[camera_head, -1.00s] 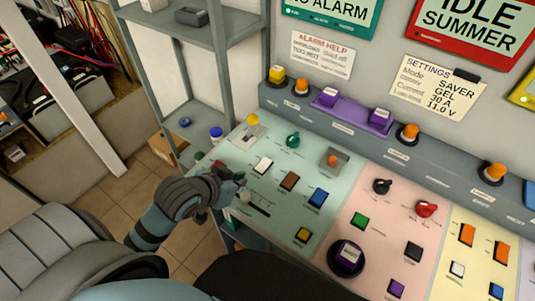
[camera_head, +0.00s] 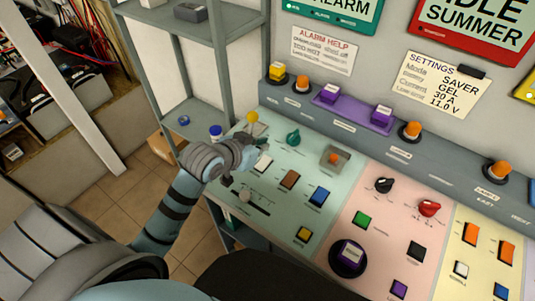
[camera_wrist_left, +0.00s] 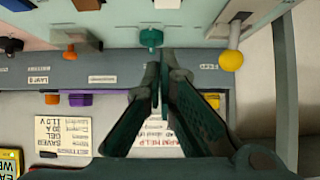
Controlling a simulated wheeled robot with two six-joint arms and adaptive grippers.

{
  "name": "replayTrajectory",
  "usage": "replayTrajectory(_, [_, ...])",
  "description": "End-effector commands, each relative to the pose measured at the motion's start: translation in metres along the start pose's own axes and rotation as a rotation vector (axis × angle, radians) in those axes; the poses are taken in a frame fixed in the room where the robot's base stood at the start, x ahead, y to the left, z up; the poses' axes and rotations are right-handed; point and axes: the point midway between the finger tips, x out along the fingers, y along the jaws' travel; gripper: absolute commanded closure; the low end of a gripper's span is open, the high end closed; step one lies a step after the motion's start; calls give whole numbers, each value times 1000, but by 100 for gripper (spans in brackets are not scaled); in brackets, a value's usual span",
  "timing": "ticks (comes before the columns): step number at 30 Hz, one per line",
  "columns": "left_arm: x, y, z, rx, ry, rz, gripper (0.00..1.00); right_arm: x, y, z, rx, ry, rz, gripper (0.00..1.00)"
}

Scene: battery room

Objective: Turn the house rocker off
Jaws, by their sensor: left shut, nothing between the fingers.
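My left gripper (camera_head: 262,152) is shut and empty over the far left of the pale green panel (camera_head: 270,226), close to the white rocker (camera_head: 262,164). It partly covers that corner. A brown rocker (camera_head: 289,180) and a blue rocker (camera_head: 319,196) lie to its right. The small labels cannot be read, so I cannot tell which rocker is the house one. In the left wrist view the closed fingers (camera_wrist_left: 158,84) point toward the teal knob (camera_wrist_left: 151,38), with the white rocker (camera_wrist_left: 167,3) at the top edge. My right gripper is out of view.
A yellow-ball lever (camera_head: 252,118) stands just behind my gripper, and the teal knob (camera_head: 293,138) is to its right. A slider (camera_head: 245,196) lies nearer me. A grey ledge with buttons (camera_head: 355,133) runs behind the panel. A shelf rack (camera_head: 222,65) stands at left.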

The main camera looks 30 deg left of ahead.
Motion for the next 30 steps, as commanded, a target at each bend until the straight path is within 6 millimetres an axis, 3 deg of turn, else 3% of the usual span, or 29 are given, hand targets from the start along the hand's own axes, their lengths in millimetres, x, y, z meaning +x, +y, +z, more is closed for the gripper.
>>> replayTrajectory(4, [33,1,2,-2,0,2,100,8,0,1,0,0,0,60])
replayTrajectory(9, [50,0,23,0,-2,1,100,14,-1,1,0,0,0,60])
replayTrajectory(30, [65,0,31,1,0,0,100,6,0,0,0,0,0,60])
